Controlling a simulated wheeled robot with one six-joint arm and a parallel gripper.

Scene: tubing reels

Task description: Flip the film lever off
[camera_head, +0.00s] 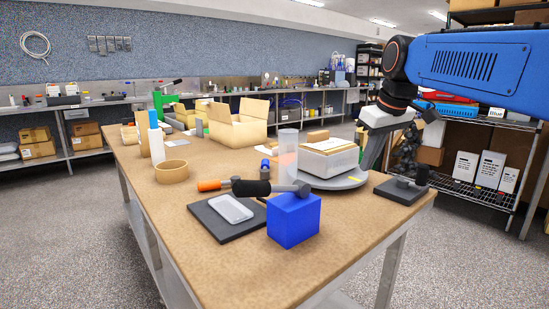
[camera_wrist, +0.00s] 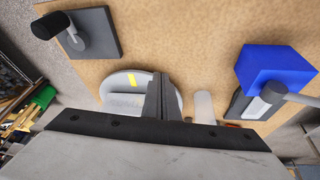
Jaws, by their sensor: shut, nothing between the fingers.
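Two lever-like things show, and I cannot tell for sure which is the film lever. A short lever with a black knob (camera_head: 422,174) stands on a dark square plate (camera_head: 399,192) at the table's right corner. In the wrist view the knob (camera_wrist: 50,25) is at the upper left, tipped away from its plate (camera_wrist: 97,32). My gripper (camera_wrist: 163,78) is shut and empty, over the turntable in the wrist view, apart from both levers.
A grey turntable (camera_head: 335,183) carries a white box (camera_head: 328,158). A clear cylinder (camera_head: 288,152) stands beside it. A dark mat (camera_head: 213,222) with a pale tray (camera_head: 231,208) lies left of the blue block. An open carton (camera_head: 238,128) is farther back. The table's near left is clear.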

